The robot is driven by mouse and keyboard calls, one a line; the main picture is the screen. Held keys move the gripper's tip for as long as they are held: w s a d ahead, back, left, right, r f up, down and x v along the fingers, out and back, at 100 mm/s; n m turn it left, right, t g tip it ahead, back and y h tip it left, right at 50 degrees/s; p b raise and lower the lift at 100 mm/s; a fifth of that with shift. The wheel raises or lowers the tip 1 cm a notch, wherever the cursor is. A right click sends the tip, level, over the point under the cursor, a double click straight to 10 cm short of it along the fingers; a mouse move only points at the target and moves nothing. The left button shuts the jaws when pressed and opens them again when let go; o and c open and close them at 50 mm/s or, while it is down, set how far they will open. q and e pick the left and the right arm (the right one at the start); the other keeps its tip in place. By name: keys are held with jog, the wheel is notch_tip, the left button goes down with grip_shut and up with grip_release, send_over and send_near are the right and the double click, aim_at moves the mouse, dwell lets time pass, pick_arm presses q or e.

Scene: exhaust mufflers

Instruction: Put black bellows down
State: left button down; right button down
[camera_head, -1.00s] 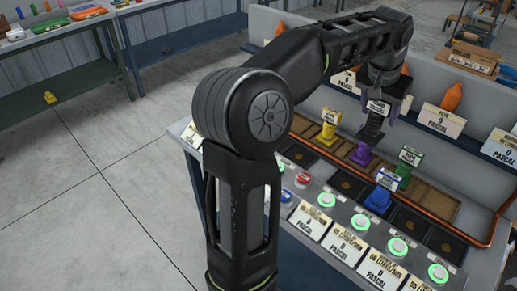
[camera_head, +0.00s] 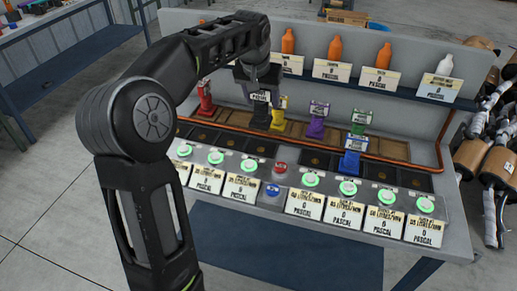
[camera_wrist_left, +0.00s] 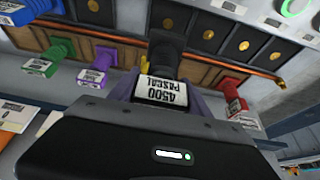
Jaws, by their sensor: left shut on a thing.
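My left gripper (camera_head: 262,90) is shut on the black bellows (camera_head: 261,116), near its label reading 4500 PASCAL. The bellows is about upright, over the wooden back strip between the red bellows (camera_head: 206,106) and the yellow bellows (camera_head: 278,117). I cannot tell whether its foot touches the strip. In the left wrist view the black bellows (camera_wrist_left: 166,55) extends away from the fingers toward the wooden strip, its label facing the camera. My right gripper is not in view.
The purple bellows (camera_head: 317,128) and green bellows (camera_head: 358,126) stand along the strip to the right. The blue bellows (camera_head: 350,160) stands in the front row of dark sockets. An orange pipe (camera_head: 300,140) runs along the strip's front. Orange bottles (camera_head: 335,48) stand on the shelf behind.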

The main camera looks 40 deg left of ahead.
aim_at(262, 116)
pick_arm(q)
jog(key=shift+f, duration=3.1)
jog(key=shift+f, duration=1.9)
jog(key=shift+f, duration=0.25)
jog(key=shift+c, duration=2.4)
grip_release()
jog(key=shift+r, duration=0.1)
jog(key=shift+r, duration=0.1)
